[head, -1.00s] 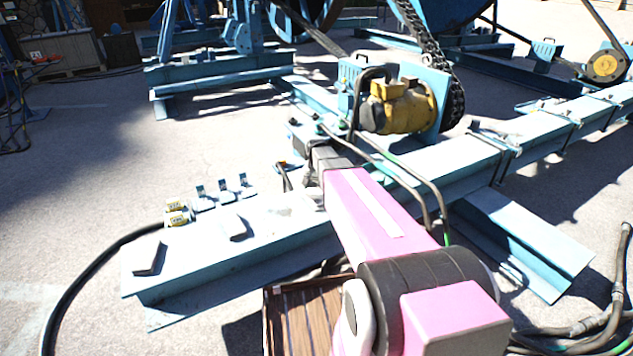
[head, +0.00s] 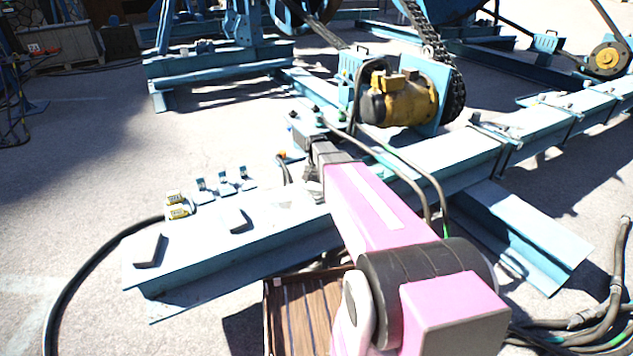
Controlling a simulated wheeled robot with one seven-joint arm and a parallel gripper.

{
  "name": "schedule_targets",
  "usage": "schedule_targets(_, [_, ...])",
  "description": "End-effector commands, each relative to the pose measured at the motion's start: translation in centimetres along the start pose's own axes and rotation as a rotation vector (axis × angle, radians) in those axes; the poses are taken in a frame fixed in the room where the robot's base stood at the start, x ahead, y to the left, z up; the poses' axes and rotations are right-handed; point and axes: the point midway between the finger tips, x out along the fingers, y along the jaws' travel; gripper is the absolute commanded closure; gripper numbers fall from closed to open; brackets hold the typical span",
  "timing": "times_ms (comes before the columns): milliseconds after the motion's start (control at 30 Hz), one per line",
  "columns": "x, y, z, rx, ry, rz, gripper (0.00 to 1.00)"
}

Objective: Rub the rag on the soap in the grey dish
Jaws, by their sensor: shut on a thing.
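My pink and grey arm reaches from the lower right up to the middle of the head view. Its wrist end bends down beside the blue steel beam. I cannot make out my gripper's fingertips or what they hold; they are hidden by the arm. I cannot make out the rag, the soap or the grey dish.
A brown slatted wooden surface (head: 297,318) lies at the bottom, partly behind my arm. A pale blue steel beam (head: 190,262) crosses beyond it. A yellow motor (head: 408,100) stands farther back. Black cables (head: 75,285) lie on the ground. Open ground is at left.

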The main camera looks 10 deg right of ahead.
Motion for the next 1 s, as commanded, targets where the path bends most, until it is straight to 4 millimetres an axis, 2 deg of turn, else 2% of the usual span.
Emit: schedule_targets(1000, [0.93,0.0,-0.02,0.0,0.0,0.0,0.45])
